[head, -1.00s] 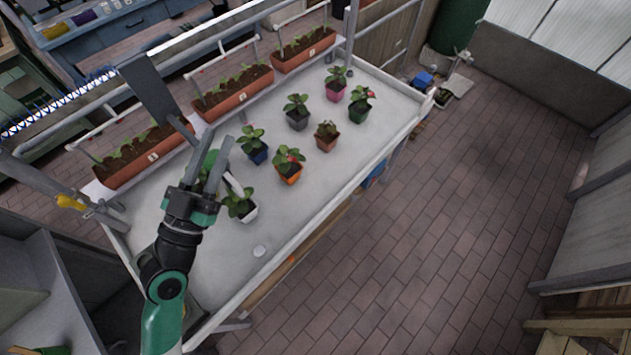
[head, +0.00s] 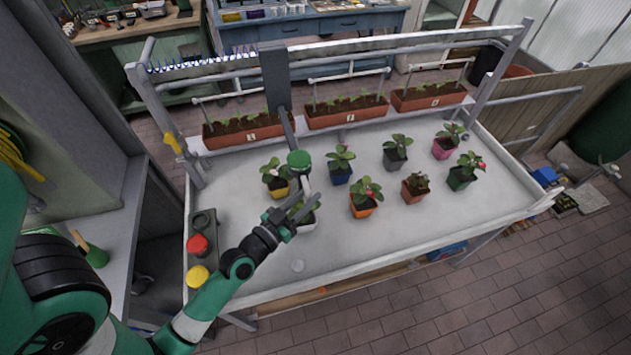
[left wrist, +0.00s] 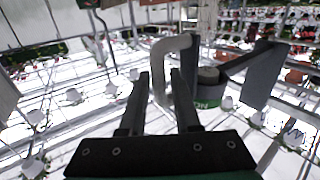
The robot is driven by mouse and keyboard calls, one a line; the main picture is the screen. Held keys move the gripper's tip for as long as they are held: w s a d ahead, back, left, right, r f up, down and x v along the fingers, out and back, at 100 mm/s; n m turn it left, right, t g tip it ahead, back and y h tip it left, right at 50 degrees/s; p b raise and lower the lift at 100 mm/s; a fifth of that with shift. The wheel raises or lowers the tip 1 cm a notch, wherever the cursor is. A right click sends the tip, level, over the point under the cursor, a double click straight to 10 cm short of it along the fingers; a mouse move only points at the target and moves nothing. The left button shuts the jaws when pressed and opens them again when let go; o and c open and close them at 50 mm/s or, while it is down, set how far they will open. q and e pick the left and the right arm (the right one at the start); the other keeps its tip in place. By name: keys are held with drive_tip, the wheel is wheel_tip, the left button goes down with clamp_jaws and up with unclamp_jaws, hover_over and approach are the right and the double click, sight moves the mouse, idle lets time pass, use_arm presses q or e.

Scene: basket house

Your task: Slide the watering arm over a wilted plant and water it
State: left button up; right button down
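The watering arm hangs from the rail as a grey upright plate (head: 276,78) with a bar and a green-capped head (head: 298,160). In the left wrist view its bent grey pipe (left wrist: 160,62) shows ahead of my fingers. My left gripper (head: 298,212) is open, its fingers (left wrist: 157,90) on either side of the pipe's lower end; I cannot tell whether they touch it. A small brownish, drooping plant (head: 415,182) stands in a brown pot at the table's middle right. My right gripper is out of view.
Other potted plants stand on the white table (head: 330,255), including orange (head: 364,209), blue (head: 340,177) and yellow (head: 279,192) pots. Long planters (head: 345,115) line the back. A control box with red (head: 197,244) and yellow (head: 197,275) buttons sits at the left edge.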

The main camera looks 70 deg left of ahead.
use_arm(q)
drive_tip(key=x, duration=0.3)
drive_tip(key=shift+w, duration=0.1)
clamp_jaws()
idle(1.4)
